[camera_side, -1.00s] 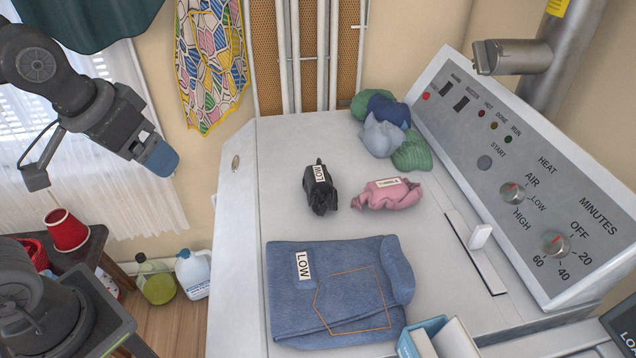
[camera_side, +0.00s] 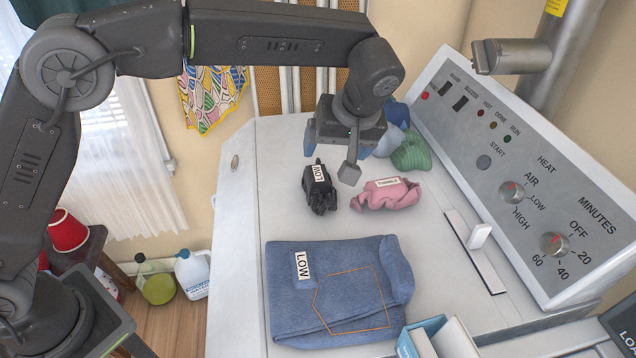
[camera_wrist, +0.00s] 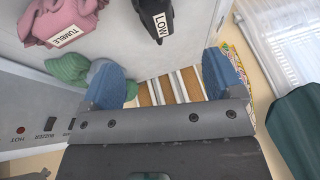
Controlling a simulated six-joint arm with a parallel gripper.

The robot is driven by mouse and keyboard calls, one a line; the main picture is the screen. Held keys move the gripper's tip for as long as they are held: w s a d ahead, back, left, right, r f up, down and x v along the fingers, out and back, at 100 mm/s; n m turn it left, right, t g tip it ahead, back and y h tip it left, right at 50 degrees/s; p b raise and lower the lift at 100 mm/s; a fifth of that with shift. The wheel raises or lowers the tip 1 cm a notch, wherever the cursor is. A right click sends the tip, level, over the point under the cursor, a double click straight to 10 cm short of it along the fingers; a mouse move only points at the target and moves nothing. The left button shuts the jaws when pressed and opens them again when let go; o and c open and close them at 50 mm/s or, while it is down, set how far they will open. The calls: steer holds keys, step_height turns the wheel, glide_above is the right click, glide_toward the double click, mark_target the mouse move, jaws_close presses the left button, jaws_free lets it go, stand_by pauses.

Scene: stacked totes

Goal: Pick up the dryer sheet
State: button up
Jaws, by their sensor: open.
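I cannot pick out a dryer sheet for certain. A blue-and-white box (camera_side: 424,338) with a pale flat piece stands at the bottom edge of the side view, cut off by the frame. My gripper (camera_side: 338,140) is above the far part of the dryer top, behind the black cloth and well away from the box. In the wrist view my gripper (camera_wrist: 164,78) is open, its two blue fingers wide apart with nothing between them.
Folded jeans (camera_side: 330,295) labelled LOW lie at the front. A black cloth (camera_side: 318,190), a pink cloth (camera_side: 388,194) and green and blue cloths (camera_side: 411,152) lie farther back. The control panel (camera_side: 530,170) rises at the right. Bare top separates the jeans from the cloths.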

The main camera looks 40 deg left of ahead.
mark_target(322, 176)
steer(key=x, duration=0.8)
steer(key=shift+w+f, duration=0.1)
steer(key=shift+f, duration=0.15)
steer(key=shift+w+x, duration=0.15)
steer(key=shift+x, duration=1.2)
steer(key=shift+w+x, duration=0.1)
steer(key=shift+x, duration=1.3)
steer(key=shift+r, duration=0.1)
steer(key=c, duration=0.8)
